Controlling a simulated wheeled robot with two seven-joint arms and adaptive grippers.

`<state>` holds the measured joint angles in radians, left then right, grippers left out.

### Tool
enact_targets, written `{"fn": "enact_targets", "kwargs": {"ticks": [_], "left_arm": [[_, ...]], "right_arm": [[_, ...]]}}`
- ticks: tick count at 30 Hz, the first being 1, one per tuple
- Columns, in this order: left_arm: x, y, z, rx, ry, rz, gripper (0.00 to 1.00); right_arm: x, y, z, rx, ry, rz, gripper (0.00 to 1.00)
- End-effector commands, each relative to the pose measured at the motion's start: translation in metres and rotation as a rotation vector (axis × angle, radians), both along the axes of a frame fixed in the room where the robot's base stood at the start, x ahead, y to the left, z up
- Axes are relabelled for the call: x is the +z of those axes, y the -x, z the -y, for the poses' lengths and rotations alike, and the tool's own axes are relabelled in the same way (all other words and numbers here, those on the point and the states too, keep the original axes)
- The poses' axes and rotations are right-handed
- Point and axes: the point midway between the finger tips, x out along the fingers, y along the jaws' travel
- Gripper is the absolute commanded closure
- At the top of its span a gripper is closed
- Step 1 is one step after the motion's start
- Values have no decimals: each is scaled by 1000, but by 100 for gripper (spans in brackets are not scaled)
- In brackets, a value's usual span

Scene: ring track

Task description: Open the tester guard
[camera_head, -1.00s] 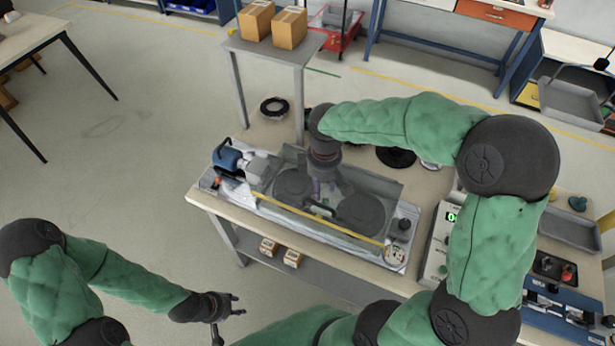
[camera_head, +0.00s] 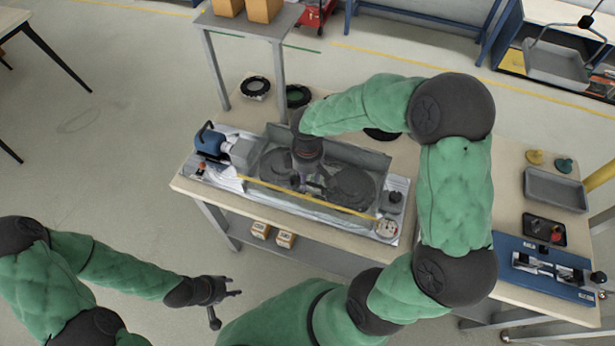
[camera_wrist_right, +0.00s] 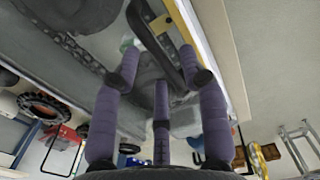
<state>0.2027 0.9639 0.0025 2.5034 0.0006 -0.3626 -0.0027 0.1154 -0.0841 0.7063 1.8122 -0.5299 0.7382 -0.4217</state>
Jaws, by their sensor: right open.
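The tester (camera_head: 405,190) is a long silver unit on the bench, with two dark round discs in its middle. Its guard (camera_head: 360,156) is a clear grey cover around the discs, with a yellow strip along the front edge. My right gripper (camera_head: 312,187) is over the middle of the tester, pointing down. In the right wrist view its purple fingers (camera_wrist_right: 160,85) are open around a dark handle (camera_wrist_right: 153,40) beside the yellow strip; I cannot tell if they touch it. My left gripper (camera_head: 232,295) is open and empty, off the bench's front left.
A blue motor unit (camera_head: 210,142) stands at the tester's left end. Black rings (camera_head: 255,87) lie behind it. A post-supported shelf with boxes (camera_head: 264,9) rises at the back. A grey tray (camera_head: 555,190) and blue fixture (camera_head: 540,272) are on the right.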

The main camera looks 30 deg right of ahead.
Motion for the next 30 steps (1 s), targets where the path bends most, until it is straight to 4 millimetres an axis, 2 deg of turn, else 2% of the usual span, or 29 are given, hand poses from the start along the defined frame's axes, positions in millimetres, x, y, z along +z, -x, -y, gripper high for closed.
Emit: {"fn": "enact_targets", "kwargs": {"ticks": [9,10,14,23,30], "left_arm": [[0,0,0,0,0,0,60],[0,0,0,0,0,0,60],[0,0,0,0,0,0,60],[1,0,0,0,0,0,60],[18,0,0,0,0,0,60]], "right_arm": [[-3,0,0,-1,0,0,57],[-3,0,0,-1,0,0,63],[-2,0,0,-1,0,0,100],[-1,0,0,-2,-3,-3,100],[11,-2,3,-4,-36,-31,100]]}}
